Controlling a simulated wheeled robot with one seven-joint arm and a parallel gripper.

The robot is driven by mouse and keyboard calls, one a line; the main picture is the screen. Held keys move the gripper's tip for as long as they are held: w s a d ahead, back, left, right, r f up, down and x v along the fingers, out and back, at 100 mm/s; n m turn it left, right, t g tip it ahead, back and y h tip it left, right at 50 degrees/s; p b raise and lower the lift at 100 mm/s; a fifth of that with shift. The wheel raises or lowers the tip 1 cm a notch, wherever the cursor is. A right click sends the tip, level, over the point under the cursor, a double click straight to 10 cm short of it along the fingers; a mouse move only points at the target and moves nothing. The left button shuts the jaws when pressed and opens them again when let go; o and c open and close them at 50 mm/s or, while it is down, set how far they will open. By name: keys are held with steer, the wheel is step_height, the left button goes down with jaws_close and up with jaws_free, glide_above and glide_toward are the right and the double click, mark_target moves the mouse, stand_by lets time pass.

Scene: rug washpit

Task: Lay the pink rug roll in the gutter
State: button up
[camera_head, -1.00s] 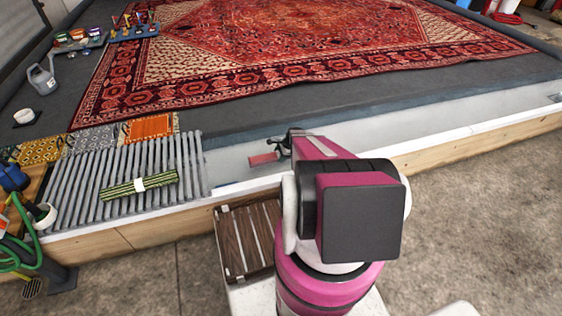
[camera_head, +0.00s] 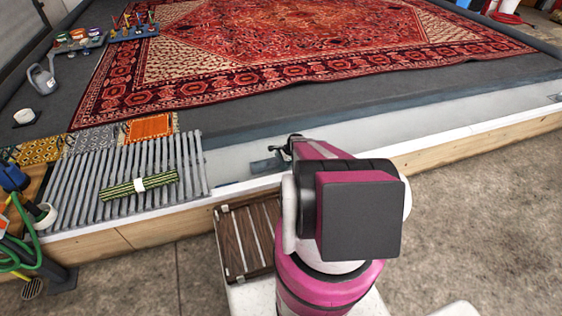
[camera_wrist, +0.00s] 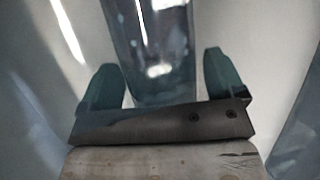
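No plainly pink roll shows in the views now. The gutter (camera_head: 350,140) is the pale trough along the near edge of the wash floor. My gripper (camera_head: 268,165) is down in it, left of my wrist, and a dark blue-grey piece shows at its end. I cannot tell whether this piece is a finger or the roll. In the wrist view my two teal fingers (camera_wrist: 163,85) stand apart. A glossy blue-grey band lies between or beyond them, too unclear to name. My arm hides part of the gutter.
A green striped roll (camera_head: 138,185) with a white band lies on the slatted grate (camera_head: 75,190) at left. A large red patterned rug (camera_head: 260,50) covers the floor behind. A brown slatted tray (camera_head: 245,240) is near my base.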

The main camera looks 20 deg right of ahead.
steer(key=v, duration=1.2)
steer(key=s+a+r+n+g+h, duration=0.1)
steer(key=s+a+r+n+h, duration=0.1)
steer(key=s+a+r+n, duration=0.6)
steer(key=s+a+r+n+g+h, duration=0.1)
steer(key=s+a+r+n, duration=0.8)
steer(key=r, duration=0.9)
steer(key=shift+s+a+n+g+h, duration=0.3)
steer(key=shift+s+a+h, duration=0.5)
steer(key=shift+s+a, duration=0.2)
steer(key=shift+f, duration=0.1)
